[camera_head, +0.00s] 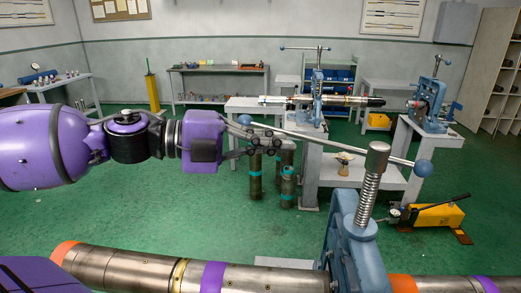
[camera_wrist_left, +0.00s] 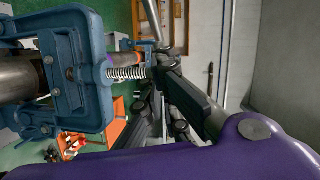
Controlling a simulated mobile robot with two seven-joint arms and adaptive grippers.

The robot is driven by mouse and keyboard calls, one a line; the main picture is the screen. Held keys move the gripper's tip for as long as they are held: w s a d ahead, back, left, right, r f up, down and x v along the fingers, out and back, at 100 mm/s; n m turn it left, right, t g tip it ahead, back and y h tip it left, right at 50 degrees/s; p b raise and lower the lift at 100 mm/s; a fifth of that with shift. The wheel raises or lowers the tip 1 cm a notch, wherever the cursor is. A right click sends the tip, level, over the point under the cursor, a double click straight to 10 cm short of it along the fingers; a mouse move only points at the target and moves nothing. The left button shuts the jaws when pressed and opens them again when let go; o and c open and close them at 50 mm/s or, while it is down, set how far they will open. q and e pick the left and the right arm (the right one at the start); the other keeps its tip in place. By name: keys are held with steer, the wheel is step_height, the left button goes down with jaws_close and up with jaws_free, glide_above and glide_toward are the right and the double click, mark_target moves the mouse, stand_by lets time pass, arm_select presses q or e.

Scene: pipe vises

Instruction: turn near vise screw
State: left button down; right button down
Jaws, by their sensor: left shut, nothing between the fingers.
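The near vise (camera_head: 350,240) is blue and stands at the bottom right, around a long pipe (camera_head: 130,268). Its steel screw (camera_head: 368,195) rises from the top of the frame. A slanting handle bar (camera_head: 330,143) with blue ball ends passes through the screw head. My left gripper (camera_head: 274,141) is shut and empty, beside the left part of the bar; I cannot tell whether it touches. In the left wrist view the vise (camera_wrist_left: 90,60), the screw (camera_wrist_left: 128,72) and the bar (camera_wrist_left: 153,22) show close to the dark fingers (camera_wrist_left: 165,68). My right gripper is out of view.
Two more blue vises stand on grey stands behind, one in the middle (camera_head: 318,95) and one at the right (camera_head: 430,105). Short upright pipes (camera_head: 256,178) stand on the green floor. A yellow pump (camera_head: 435,216) lies at the right. Open floor lies at the left middle.

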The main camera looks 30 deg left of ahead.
arm_select(q)
steer(key=shift+w, duration=0.65)
steer(key=shift+w+a+f+m+g+h+b, duration=0.1)
steer(key=shift+w+a+m+g+h+b, duration=0.15)
steer(key=shift+w+m+g+h+b, duration=0.35)
